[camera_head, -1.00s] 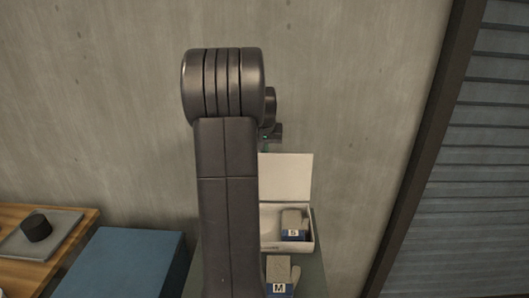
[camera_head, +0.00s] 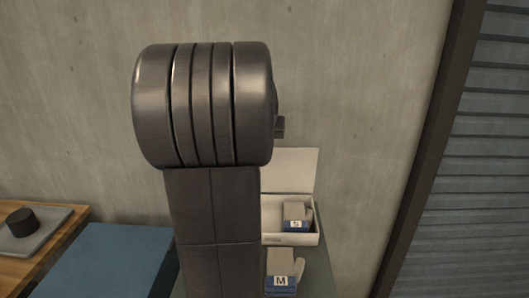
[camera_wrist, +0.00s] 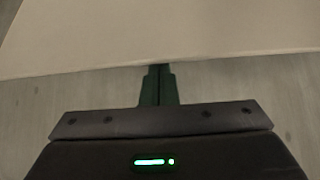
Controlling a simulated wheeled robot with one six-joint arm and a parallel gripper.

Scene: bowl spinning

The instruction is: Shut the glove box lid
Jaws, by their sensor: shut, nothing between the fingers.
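The glove box (camera_head: 290,238) is a white box on a table. Its lid (camera_head: 291,170) stands up, open, at the back. A grey glove with a blue label marked S (camera_head: 296,215) lies inside. In the wrist view a large pale panel, likely the lid (camera_wrist: 160,30), fills the top, its edge close to my fingertips. My gripper (camera_wrist: 158,70) is shut with nothing between its fingers; I cannot tell if it touches the panel. In the head view my arm hides the gripper and the left part of the box.
A glove marked M (camera_head: 283,270) lies in front of the box on the grey-green table (camera_head: 314,280). A concrete wall stands behind.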

